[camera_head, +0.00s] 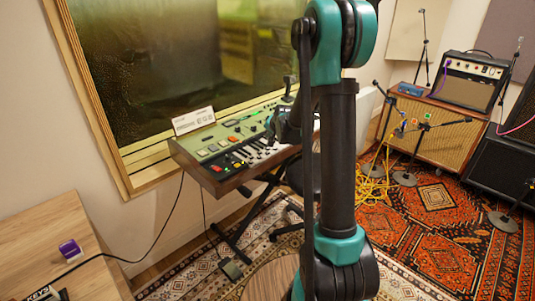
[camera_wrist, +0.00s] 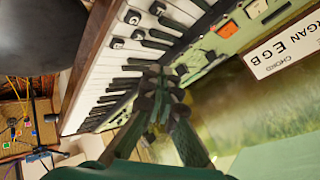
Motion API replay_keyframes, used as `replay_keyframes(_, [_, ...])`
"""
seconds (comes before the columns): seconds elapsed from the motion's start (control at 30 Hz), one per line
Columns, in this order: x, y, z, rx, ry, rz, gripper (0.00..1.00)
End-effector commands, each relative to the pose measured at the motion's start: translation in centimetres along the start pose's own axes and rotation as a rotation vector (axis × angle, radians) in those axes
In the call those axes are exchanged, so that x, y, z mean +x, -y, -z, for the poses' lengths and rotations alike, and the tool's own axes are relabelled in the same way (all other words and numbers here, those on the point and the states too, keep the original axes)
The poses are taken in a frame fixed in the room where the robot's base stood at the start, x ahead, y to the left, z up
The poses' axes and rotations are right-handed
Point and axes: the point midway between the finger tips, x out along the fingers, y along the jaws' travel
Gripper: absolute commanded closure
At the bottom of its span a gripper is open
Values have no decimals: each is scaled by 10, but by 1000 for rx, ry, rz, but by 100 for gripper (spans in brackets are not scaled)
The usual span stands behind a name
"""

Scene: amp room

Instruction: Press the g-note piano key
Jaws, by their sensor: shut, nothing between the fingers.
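The keyboard (camera_head: 205,172) is a green and brown synth-organ on a stand under the window. Its black and white keys (camera_wrist: 105,68) run across the wrist view, and several bear round dark letter labels (camera_wrist: 117,43) too small to read surely. I cannot tell which key is the g-note. My gripper (camera_wrist: 158,80) is shut and empty, its tips over the inner ends of the keys, near the green panel. Whether it touches a key is unclear. In the head view my gripper (camera_head: 273,124) is above the keyboard's right part, and my arm hides the keyboard's right end.
A white sign (camera_wrist: 284,42) reading "CHORD ORGAN E G B" stands behind the keys; it also shows in the head view (camera_head: 193,121). A wooden desk (camera_head: 45,235) is at left. Amplifiers (camera_head: 468,80), mic stands and yellow cables (camera_head: 372,188) are at right.

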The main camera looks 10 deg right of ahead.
Motion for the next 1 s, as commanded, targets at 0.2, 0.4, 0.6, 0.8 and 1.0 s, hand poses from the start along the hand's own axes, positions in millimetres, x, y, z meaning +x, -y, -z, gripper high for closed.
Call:
replay_keyframes(0.2, [21,-15,-15,0,0,0,100])
replay_keyframes(0.4, [35,-25,-25,0,0,0,100])
replay_keyframes(0.6, [41,-30,-30,0,0,0,100])
replay_keyframes(0.8, [42,-30,-30,0,0,0,100])
replay_keyframes(1.0, [42,-30,-30,0,0,0,100])
